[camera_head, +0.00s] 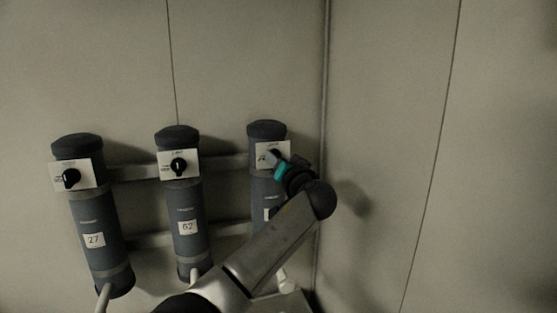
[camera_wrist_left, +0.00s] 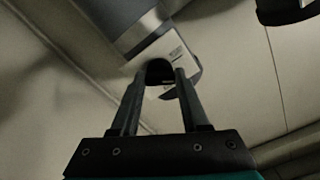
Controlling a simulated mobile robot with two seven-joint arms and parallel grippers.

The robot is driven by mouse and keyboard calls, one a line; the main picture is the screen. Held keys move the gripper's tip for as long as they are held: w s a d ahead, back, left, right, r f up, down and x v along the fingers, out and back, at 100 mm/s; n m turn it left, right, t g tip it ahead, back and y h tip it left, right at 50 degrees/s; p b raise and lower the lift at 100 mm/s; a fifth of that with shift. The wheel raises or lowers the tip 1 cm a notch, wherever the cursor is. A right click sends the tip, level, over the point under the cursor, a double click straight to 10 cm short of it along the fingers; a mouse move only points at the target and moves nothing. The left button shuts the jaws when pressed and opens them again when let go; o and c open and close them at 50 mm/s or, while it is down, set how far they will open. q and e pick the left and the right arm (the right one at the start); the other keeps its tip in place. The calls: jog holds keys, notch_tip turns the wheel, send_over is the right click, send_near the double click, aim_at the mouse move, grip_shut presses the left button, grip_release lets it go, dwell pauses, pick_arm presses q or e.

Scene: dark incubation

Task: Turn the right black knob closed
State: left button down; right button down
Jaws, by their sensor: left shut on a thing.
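Three dark grey cylinders hang in a row on the wall, each with a white plate and a black knob near its top. The right black knob (camera_head: 273,154) sits on the plate of the right cylinder (camera_head: 266,131). My left gripper (camera_head: 278,161) reaches it from the lower right and is shut on it. In the left wrist view, the two fingers of my left gripper (camera_wrist_left: 161,80) stand on either side of the dark knob (camera_wrist_left: 159,70), in front of the white plate (camera_wrist_left: 168,48). The knob's exact angle is hard to tell. My right gripper is not in view.
The middle cylinder (camera_head: 187,209), labelled 62, with its black knob (camera_head: 178,167), and the left cylinder (camera_head: 95,227), labelled 27, with its black knob (camera_head: 71,179), stand to the left. A wall corner lies just right of the right cylinder.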

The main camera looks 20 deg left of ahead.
pick_arm(q)
jog(key=shift+m+p, duration=2.9)
jog(key=shift+m, duration=2.9)
jog(key=shift+c, duration=2)
grip_release()
jog(key=b+v, duration=0.2)
jog(key=v, duration=1.3)
jog(key=shift+b, duration=0.4)
